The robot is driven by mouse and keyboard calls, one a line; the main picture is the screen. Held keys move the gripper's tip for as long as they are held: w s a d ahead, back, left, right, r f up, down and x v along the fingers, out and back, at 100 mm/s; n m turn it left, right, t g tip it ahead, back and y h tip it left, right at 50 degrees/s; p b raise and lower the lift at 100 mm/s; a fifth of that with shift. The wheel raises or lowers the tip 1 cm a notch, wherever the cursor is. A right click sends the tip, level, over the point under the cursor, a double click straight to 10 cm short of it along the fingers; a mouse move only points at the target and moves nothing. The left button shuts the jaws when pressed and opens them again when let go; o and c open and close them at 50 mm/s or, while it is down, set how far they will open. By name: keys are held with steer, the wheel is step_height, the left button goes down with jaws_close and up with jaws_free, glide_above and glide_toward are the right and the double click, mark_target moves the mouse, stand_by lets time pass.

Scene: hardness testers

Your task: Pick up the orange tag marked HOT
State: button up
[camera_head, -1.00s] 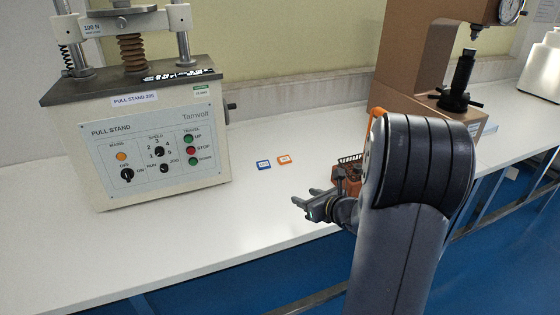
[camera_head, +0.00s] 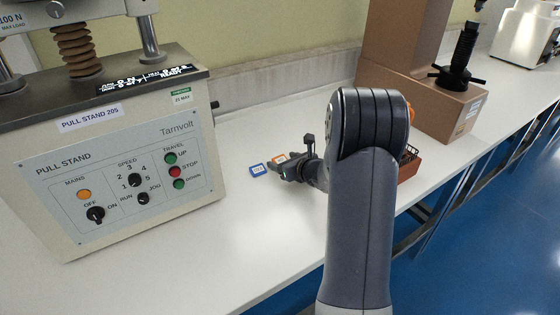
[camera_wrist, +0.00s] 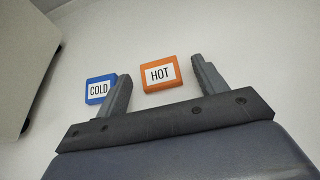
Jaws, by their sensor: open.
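The orange tag marked HOT (camera_wrist: 158,74) lies flat on the white bench, ahead of and between the fingers of my gripper (camera_wrist: 158,82) in the wrist view. My gripper is open and holds nothing. In the head view, the orange tag (camera_head: 279,158) shows only in part, just beyond my gripper (camera_head: 275,170). A blue tag marked COLD (camera_wrist: 100,89) lies to the left of the orange one, beside and partly behind the left finger. It also shows in the head view (camera_head: 258,169).
The pull stand (camera_head: 120,150) stands on the bench (camera_head: 235,225) to the left. A brown tester (camera_head: 425,95) stands at the back right. A red-brown tray (camera_head: 409,164) is partly hidden behind my arm. The bench in front of the tags is clear.

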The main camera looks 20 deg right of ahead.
steer(key=shift+c, duration=0.5)
steer(key=c, duration=1)
steer(key=shift+o, duration=0.2)
steer(key=shift+r, duration=0.1)
